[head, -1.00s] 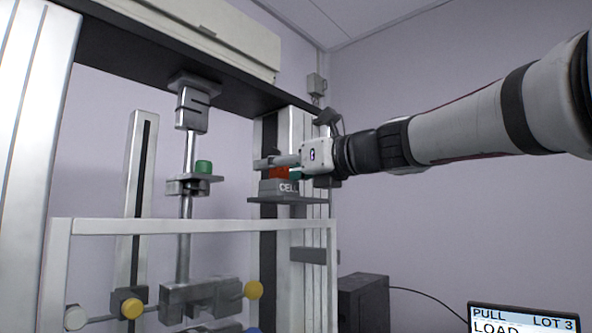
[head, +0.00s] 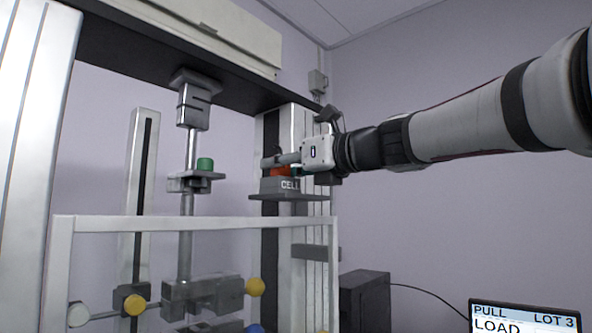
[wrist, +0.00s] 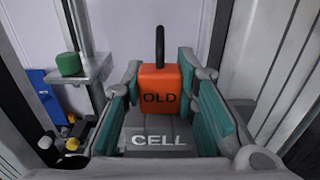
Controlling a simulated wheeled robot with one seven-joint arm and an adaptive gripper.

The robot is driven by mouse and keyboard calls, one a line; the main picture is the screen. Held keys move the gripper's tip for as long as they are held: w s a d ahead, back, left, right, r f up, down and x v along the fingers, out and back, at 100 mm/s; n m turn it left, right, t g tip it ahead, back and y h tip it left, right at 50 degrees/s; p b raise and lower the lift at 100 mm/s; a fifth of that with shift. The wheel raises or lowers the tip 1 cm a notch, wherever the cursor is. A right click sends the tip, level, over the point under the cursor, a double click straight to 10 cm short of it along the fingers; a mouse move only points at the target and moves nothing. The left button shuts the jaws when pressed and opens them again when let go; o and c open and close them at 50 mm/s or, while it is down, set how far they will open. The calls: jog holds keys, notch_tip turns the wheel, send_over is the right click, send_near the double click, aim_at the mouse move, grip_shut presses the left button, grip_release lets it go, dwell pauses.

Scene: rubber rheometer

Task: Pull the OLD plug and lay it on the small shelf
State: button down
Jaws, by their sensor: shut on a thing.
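The orange plug marked OLD (wrist: 160,90), with a black loop on top, stands upright at the grey block marked CELL (wrist: 160,140). In the head view the plug (head: 280,171) is partly hidden by my gripper (head: 280,163). My gripper (wrist: 162,88) is shut on the plug, with teal pads at its two sides. The CELL block (head: 283,185) rests on a dark plate (head: 290,197) by the right column. A small grey ledge (head: 180,183) on the central rod bears a green plug (head: 205,164); I cannot tell whether it is the small shelf.
A pale guard frame (head: 200,224) crosses in front below. A clamp (head: 200,297) with yellow knobs (head: 255,287) is under the rod. The right column (head: 300,130) stands close behind my gripper. A screen (head: 525,317) is at the lower right.

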jog(key=shift+s+r+p, duration=0.1)
jog(key=shift+r+p, duration=2.25)
jog(key=shift+p, duration=0.05)
jog(key=shift+d, duration=0.1)
jog(key=shift+s+d, duration=0.25)
jog(key=s+a+b+v, duration=0.2)
jog(key=b+v, duration=0.3)
jog(key=v, duration=0.6)
jog(key=w+a, duration=0.1)
jog(key=w, duration=0.3)
jog(key=w+a+f+p, duration=0.1)
jog(key=w, duration=0.4)
jog(key=w+a+f+p, duration=0.1)
jog(key=w, duration=0.4)
jog(key=shift+w+a+f, duration=0.15)
jog(key=shift+w, duration=0.05)
jog(key=shift+w+f, duration=0.1)
jog(key=shift+f, duration=1.7)
